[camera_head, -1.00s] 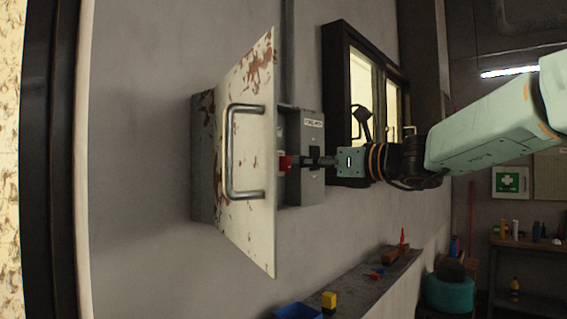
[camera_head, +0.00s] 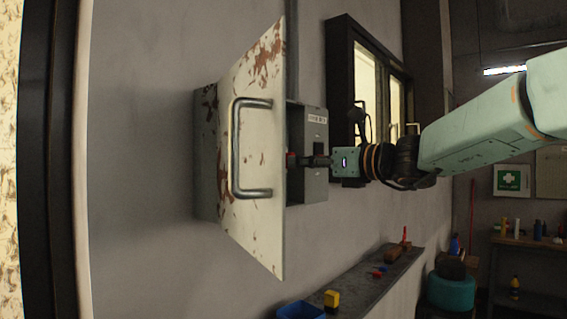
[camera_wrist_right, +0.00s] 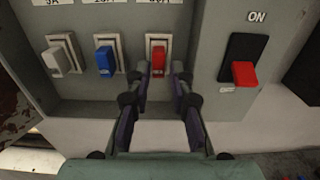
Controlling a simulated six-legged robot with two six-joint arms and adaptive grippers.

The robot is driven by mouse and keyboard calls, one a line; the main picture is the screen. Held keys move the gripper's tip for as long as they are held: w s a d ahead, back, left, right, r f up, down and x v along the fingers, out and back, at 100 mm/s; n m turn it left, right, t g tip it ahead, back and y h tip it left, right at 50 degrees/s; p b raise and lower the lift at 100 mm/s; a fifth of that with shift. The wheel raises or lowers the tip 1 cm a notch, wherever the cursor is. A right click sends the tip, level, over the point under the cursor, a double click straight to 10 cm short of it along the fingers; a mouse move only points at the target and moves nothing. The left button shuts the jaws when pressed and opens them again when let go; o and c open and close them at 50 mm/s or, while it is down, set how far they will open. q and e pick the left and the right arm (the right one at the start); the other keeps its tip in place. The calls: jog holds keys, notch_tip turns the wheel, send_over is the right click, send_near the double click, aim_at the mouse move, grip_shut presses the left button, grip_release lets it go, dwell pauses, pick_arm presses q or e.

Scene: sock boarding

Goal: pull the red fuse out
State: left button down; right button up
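The red fuse (camera_wrist_right: 158,58) sits in its white-framed slot at the right of a row of three in the right wrist view. My right gripper (camera_wrist_right: 160,84) is open, with one fingertip on each side of the fuse's lower part and small gaps showing. In the head view my right gripper (camera_head: 307,160) reaches in from the right at the open fuse box (camera_head: 313,185). My left gripper is not in view.
A blue fuse (camera_wrist_right: 106,60) and a white fuse (camera_wrist_right: 60,60) sit left of the red one. A switch with a red lever (camera_wrist_right: 243,73), marked ON, is close on the right. The rusty door (camera_head: 255,150) stands open beside my gripper. A shelf (camera_head: 365,284) runs below.

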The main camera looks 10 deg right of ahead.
jog(key=shift+w+a+r, duration=0.1)
jog(key=shift+w+a, duration=0.2)
jog(key=shift+a, duration=0.05)
dwell(0.4)
jog(key=shift+s+r, duration=0.1)
jog(key=shift+w+a+p, duration=0.3)
jog(key=shift+w, duration=0.25)
jog(key=shift+a, duration=0.1)
